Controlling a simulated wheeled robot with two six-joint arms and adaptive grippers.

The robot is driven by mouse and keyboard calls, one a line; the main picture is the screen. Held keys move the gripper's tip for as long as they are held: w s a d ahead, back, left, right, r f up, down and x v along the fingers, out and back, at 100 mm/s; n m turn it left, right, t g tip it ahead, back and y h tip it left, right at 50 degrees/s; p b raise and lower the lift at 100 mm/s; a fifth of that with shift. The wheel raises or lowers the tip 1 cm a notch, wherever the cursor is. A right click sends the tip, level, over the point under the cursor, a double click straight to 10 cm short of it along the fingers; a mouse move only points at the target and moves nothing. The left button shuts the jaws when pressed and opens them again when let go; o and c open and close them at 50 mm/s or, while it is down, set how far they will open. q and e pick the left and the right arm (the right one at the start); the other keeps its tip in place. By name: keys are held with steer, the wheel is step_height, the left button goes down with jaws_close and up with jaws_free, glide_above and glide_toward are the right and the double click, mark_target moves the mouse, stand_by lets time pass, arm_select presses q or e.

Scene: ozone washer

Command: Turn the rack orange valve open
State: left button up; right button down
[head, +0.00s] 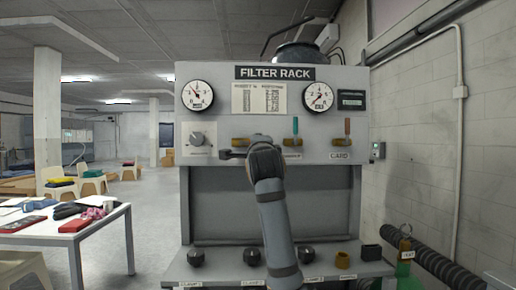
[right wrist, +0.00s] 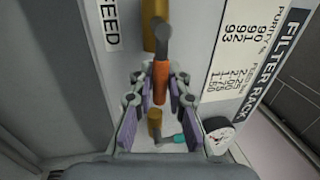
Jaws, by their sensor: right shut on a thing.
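The filter rack (head: 272,185) stands ahead, with a row of brass valves on its front. In the right wrist view, my right gripper (right wrist: 160,80) is shut on an orange valve handle (right wrist: 160,86), one finger on each side. Its grey stem (right wrist: 163,42) meets a brass body (right wrist: 150,28) near the FEED label (right wrist: 111,26). The handle lies along the rack face, toward the teal-handled valve. My left gripper is in neither view.
A teal handle (head: 295,125) and another orange-brown handle (head: 347,126) stand upright to the right. Black knobs (head: 252,256) line the lower ledge. A white table (head: 100,222) with items is at left; a ribbed hose (head: 440,264) lies at right.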

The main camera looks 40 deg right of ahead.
steer(key=shift+f, duration=0.2)
stand_by(0.3)
steer(key=c, duration=1.3)
jaws_free()
steer(key=shift+r, duration=0.1)
steer(key=v, duration=1.2)
steer(key=shift+a, duration=0.1)
